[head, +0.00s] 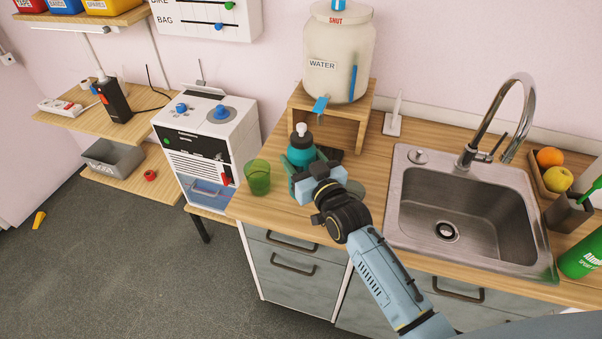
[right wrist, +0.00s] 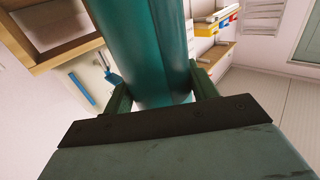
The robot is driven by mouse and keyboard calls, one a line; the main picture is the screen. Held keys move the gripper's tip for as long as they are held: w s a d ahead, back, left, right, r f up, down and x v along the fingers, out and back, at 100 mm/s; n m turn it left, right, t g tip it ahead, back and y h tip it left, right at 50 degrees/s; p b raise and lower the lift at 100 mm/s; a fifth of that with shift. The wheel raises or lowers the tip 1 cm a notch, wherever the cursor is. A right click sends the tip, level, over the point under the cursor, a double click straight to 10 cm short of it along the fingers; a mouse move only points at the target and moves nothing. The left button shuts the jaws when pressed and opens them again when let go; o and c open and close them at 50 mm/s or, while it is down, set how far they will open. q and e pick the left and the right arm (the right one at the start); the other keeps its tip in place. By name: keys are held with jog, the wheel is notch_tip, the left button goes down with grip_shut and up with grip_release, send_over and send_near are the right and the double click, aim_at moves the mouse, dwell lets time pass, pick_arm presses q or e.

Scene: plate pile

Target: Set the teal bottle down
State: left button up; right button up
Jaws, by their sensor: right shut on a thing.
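The teal bottle (head: 302,151), with a dark collar and white cap, is upright near the left part of the wooden counter (head: 262,204), in front of the small wooden stand. My right gripper (head: 302,171) is shut on it. In the right wrist view the bottle (right wrist: 150,50) fills the space between the two fingers (right wrist: 160,95). The bottle's base is hidden behind the gripper, so I cannot tell whether it touches the counter. My left gripper is not in view.
A green cup (head: 257,178) stands left of the bottle near the counter's edge. A water jar (head: 337,55) sits on the wooden stand (head: 364,108) behind, its tap (head: 320,104) above the bottle. The sink (head: 465,213) is to the right. Bare counter lies in front of the cup.

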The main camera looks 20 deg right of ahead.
aim_at(302, 170)
jog(key=shift+f, duration=0.4)
notch_tip(302, 170, down, 3)
jog(key=shift+f, duration=0.1)
jog(key=shift+w+f, duration=0.1)
jog(key=shift+f+b, duration=0.2)
jog(key=shift+b, duration=0.15)
jog(key=o, duration=1.1)
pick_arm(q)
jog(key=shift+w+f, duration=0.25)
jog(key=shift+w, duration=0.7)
